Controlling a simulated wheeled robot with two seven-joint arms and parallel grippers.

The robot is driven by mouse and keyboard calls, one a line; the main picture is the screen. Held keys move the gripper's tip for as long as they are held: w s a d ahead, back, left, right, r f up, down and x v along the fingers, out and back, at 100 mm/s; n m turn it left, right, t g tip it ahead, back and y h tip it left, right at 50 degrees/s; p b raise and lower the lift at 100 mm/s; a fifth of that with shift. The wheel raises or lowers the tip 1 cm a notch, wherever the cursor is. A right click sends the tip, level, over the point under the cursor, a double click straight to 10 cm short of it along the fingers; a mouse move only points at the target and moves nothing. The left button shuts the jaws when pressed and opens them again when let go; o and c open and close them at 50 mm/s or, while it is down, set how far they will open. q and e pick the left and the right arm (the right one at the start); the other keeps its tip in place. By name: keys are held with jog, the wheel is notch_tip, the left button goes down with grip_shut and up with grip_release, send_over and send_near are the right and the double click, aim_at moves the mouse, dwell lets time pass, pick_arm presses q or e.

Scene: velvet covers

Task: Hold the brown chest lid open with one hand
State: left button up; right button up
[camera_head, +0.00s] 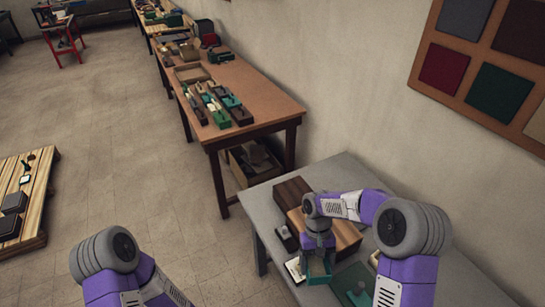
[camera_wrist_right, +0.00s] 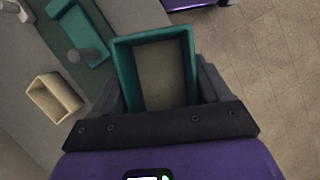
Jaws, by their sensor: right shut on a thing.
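A brown chest (camera_head: 293,191) stands on the grey table, with a dark top at its left end and a lighter brown part (camera_head: 347,236) at its right. My right arm crosses in front of it, so I cannot tell how its lid stands. My right gripper (camera_head: 318,262) is beside the chest's near side, shut on a small teal box (camera_head: 320,275). In the right wrist view the teal box (camera_wrist_right: 125,75) is open-topped and empty, between the fingers (camera_wrist_right: 160,98). My left arm shows at the lower left; its gripper is out of view.
The grey table (camera_head: 350,172) also bears a green piece with a grey knob (camera_head: 358,291) and a small dark box (camera_head: 287,238). A cream open box (camera_wrist_right: 55,97) shows in the right wrist view. A brown table (camera_head: 258,92) with small boxes stands behind. The floor at left is mostly clear.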

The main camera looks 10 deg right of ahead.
jog(key=w+d, duration=0.1)
jog(key=w, duration=0.2)
jog(key=w+d+n, duration=0.1)
jog(key=w, duration=0.2)
jog(key=w+d+f+n+p, duration=0.1)
jog(key=w, duration=0.2)
jog(key=shift+d+h, duration=0.15)
jog(key=shift+h, duration=0.25)
jog(key=w+d, duration=0.1)
jog(key=w, duration=0.1)
jog(key=w+d+n, duration=0.1)
jog(key=w+d, duration=0.1)
jog(key=w+d+f+n, duration=0.1)
jog(key=w, duration=0.1)
jog(key=shift+d+h+p, duration=0.2)
jog(key=shift+h+p, duration=0.2)
pick_arm(q)
jog(key=shift+r, duration=0.95)
pick_arm(e)
jog(key=shift+w+d+f, duration=0.15)
jog(key=shift+w+d, duration=0.3)
jog(key=shift+d, duration=0.1)
pick_arm(q)
jog(key=shift+c, duration=0.4)
